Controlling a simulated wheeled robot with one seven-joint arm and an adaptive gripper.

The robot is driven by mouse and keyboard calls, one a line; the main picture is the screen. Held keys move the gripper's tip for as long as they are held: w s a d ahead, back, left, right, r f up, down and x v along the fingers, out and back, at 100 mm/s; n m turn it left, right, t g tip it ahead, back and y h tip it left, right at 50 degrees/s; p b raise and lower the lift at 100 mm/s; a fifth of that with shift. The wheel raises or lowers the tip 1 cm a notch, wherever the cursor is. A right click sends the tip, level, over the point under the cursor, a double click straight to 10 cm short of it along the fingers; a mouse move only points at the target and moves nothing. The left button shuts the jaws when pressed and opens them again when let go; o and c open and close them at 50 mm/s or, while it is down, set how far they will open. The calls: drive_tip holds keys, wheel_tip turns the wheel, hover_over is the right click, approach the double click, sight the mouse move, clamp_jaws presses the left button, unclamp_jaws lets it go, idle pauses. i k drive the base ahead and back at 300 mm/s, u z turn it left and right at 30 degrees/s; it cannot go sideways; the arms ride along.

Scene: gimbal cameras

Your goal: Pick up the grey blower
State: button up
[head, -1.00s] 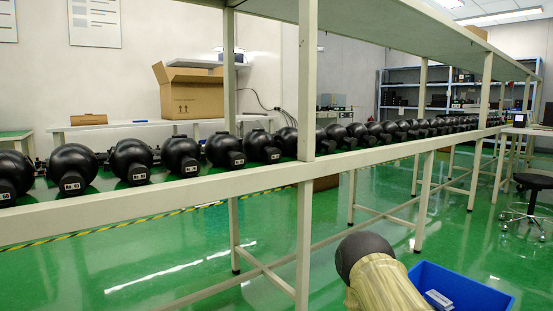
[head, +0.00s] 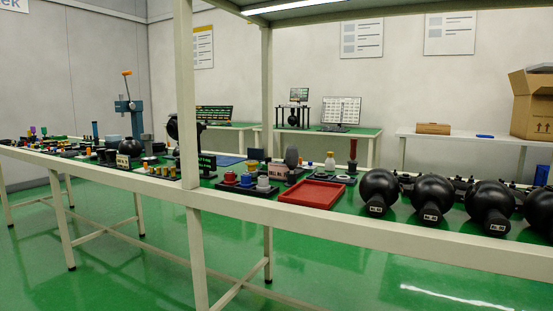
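A grey, rounded, upright object (head: 291,156) stands on the long workbench (head: 330,216) near the middle of the head view. It looks like the grey blower, but it is small here and its lower part is hidden behind a dark labelled block (head: 278,172). My gripper is not in view.
A red tray (head: 312,193) lies just right of it, with black spheres (head: 433,193) further right. Red, yellow and grey knobs (head: 246,181) stand in front left. A bench post (head: 186,120) and a second post (head: 267,100) rise nearby. Green floor (head: 130,270) is open below.

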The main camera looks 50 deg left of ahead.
sight(291, 154)
drive_tip(key=u, duration=1.6)
